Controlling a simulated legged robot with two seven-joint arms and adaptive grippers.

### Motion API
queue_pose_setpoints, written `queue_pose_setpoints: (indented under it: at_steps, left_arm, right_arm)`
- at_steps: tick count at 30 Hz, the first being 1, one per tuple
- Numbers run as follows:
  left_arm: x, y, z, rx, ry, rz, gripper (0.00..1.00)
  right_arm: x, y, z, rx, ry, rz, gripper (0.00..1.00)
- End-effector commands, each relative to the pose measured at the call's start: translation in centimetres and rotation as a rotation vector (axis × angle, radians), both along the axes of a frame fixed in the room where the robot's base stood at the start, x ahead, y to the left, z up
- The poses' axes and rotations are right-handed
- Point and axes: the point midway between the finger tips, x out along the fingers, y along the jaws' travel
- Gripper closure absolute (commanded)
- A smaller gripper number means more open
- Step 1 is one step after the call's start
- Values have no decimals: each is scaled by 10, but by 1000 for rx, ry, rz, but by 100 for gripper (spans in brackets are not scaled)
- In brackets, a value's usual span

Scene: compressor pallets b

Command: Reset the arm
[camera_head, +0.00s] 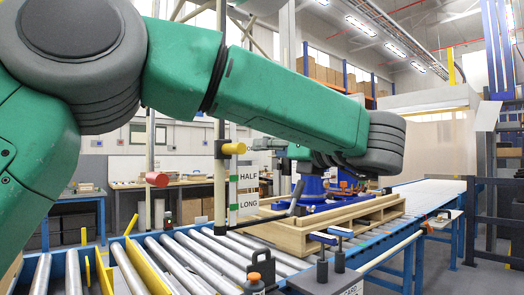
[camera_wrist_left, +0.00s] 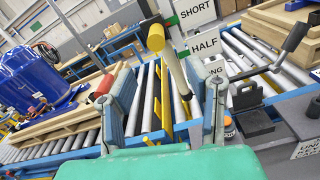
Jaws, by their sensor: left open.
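My left arm, green with dark grey joints, stretches across the head view from the left, its wrist high over the conveyor. In that view the wrist largely hides my left gripper. The wrist view shows the left gripper (camera_wrist_left: 165,88) with its two fingers wide apart and nothing held between them. Behind the gap are the rollers and a lever with a yellow knob (camera_wrist_left: 155,38). My right gripper is in neither view.
A roller conveyor (camera_head: 190,262) crosses below, with a wooden pallet (camera_head: 290,238) bearing blue compressor parts (camera_head: 312,190). A dark lever post (camera_head: 340,258) is at the front.

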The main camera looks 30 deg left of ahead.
Motion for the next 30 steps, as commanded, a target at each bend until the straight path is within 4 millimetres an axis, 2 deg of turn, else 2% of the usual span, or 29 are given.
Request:
queue_pose_setpoints:
  at_steps: [15,17,19,20,23,26,27,29,30]
  left_arm:
    - [-1,-3,0,0,0,1,56]
    - [1,-2,-3,10,13,-5,56]
    - [10,-2,-16,52,62,-26,56]
    - [16,-1,-25,83,98,-44,56]
    - [44,0,-72,242,285,-131,56]
    - [72,-2,-141,457,544,-257,56]
    - [79,-3,-172,544,652,-312,56]
    - [86,-6,-217,673,808,-395,56]
    - [87,-7,-248,754,908,-450,56]
  right_arm:
    - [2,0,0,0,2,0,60]
    - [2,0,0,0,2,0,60]
    - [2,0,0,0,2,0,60]
    - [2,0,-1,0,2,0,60]
    - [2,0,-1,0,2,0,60]
    - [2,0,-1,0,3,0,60]
    - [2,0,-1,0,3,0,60]
    - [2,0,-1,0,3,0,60]
    - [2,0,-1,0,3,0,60]
